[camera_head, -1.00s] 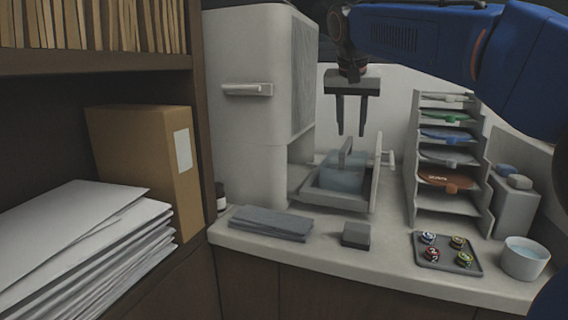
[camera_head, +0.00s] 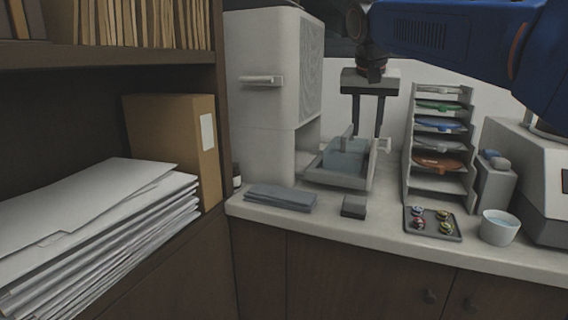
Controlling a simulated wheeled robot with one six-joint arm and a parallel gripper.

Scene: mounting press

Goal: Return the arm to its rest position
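My gripper (camera_head: 368,134) hangs from my blue arm (camera_head: 470,42) in the upper right of the head view, fingers pointing down. Its two dark fingers are apart with nothing seen between them, so it is open. It appears in front of or above the grey press tray (camera_head: 337,178), which holds a translucent bluish block (camera_head: 344,158). The fingertips overlap the tray's back part in the picture; I cannot tell the gap between them.
A tall white machine (camera_head: 262,95) stands left of the tray. A rack of coloured discs (camera_head: 437,162), a tray of small round pieces (camera_head: 432,224) and a white cup (camera_head: 499,227) are to the right. Grey cloths (camera_head: 280,197) and a dark block (camera_head: 353,206) lie in front.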

